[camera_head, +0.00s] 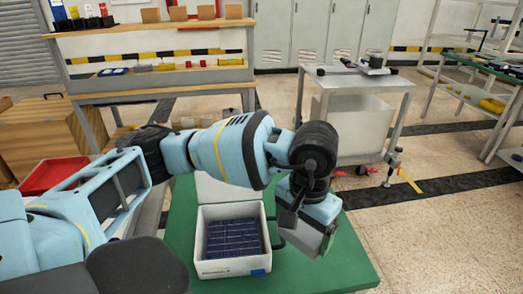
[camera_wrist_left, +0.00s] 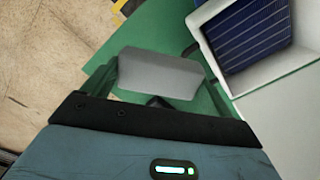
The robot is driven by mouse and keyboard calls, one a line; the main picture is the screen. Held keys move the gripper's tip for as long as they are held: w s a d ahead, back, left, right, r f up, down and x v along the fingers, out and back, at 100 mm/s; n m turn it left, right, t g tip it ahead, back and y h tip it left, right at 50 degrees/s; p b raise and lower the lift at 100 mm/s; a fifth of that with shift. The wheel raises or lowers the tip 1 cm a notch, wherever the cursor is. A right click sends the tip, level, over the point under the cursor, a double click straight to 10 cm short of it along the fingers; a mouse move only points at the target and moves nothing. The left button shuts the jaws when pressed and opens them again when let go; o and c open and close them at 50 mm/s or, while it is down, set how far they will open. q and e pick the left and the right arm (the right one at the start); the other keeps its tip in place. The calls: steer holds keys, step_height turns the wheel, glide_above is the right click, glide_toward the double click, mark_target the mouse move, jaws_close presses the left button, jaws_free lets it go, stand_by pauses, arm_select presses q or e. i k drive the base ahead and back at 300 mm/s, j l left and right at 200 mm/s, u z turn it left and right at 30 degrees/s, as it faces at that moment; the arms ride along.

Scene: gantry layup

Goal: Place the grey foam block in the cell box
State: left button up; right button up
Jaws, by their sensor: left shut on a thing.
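The white cell box (camera_head: 204,258) stands open on the green table top, with dark blue solar cells (camera_head: 233,238) inside. Its corner and the cells also show at the upper right of the left wrist view (camera_wrist_left: 252,38). My left gripper (camera_head: 312,220) is just right of the box, outside it. In the left wrist view the grey foam block (camera_wrist_left: 160,74) sits between the fingers of the shut gripper, over the green surface and beside the box. My right gripper is not in view.
The green table top (camera_head: 345,270) is clear right of the box. A white panel (camera_head: 219,190) stands behind the box. A red tray (camera_head: 53,176) is at left, and a grey metal cart (camera_head: 355,84) stands farther back. A shelved workbench (camera_head: 160,82) is at the back left.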

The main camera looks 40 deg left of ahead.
mark_target(233, 240)
steer(key=l+u, duration=0.15)
steer(key=u, duration=0.25)
steer(key=l+u, duration=0.2)
steer(key=u, duration=0.2)
steer(key=l+u, duration=0.15)
steer(key=u, duration=0.25)
